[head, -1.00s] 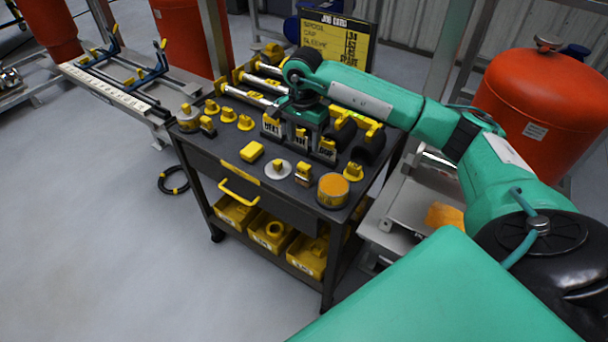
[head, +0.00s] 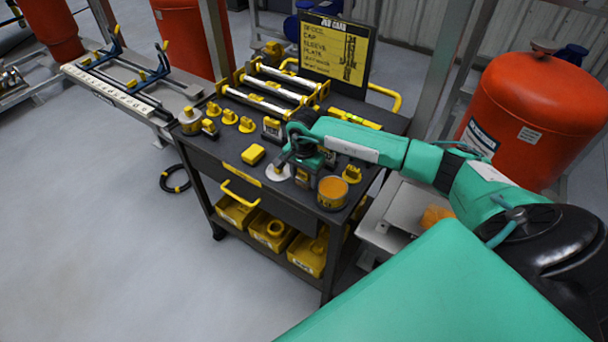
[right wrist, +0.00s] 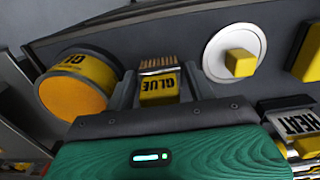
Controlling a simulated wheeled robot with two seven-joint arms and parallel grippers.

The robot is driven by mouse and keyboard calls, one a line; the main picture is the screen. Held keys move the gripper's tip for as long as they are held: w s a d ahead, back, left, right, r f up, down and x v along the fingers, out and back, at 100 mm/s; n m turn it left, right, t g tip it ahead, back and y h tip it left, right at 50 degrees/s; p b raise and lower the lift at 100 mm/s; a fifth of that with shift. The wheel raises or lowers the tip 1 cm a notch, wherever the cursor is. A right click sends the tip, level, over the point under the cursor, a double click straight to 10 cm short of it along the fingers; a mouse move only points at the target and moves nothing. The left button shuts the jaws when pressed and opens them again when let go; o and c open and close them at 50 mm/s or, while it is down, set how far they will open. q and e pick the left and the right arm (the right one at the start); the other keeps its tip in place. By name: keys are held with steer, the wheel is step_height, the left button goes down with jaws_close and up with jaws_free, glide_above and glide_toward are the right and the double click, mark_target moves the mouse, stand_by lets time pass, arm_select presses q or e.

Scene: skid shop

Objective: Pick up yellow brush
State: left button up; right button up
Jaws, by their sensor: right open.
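The yellow brush (right wrist: 160,88), with a GLUE label, a metal band and tan bristles, is in the right wrist view. It lies between the two dark fingers of my right gripper (right wrist: 158,88), which is open; I cannot see the fingers pressing on it. In the head view my right gripper (head: 299,168) points down over the front of the dark cart top, and the brush (head: 302,180) is mostly hidden under it. My left gripper is not in view.
On the cart (head: 232,163), a round tub with an orange top (head: 332,190) stands close beside the brush. A white disc with a yellow knob (right wrist: 235,60) is on the other side. A yellow block (head: 253,154) and silver rods (head: 270,88) are farther off.

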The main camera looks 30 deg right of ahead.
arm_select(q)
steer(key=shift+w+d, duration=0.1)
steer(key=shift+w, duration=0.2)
arm_select(e)
steer(key=shift+f, duration=0.2)
steer(key=c, duration=0.8)
steer(key=shift+c, duration=0.2)
steer(key=shift+r, duration=0.15)
